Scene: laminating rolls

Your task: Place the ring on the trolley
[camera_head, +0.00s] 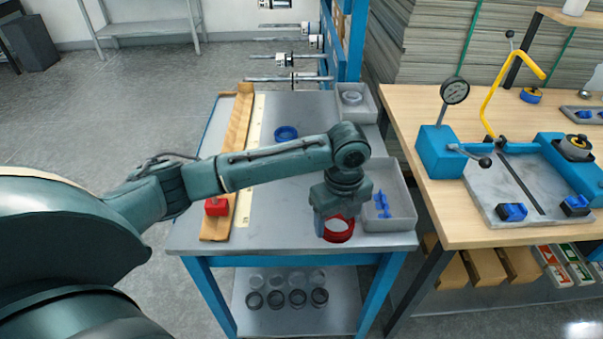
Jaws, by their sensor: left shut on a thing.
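My left arm comes in from the left over the blue-framed trolley (290,208) with its grey top. Its wrist points down, and my left gripper (322,222) is shut on a red ring (338,236) near the front right of the trolley top. The gripper hides part of the ring, and I cannot tell whether the ring touches the top. A blue ring (286,133) lies flat farther back on the trolley top. My right gripper is not in view.
A grey bin (402,222) with blue parts stands right of the gripper. A smaller bin (366,114) is at the back. A wooden workbench (450,225) stands at right.

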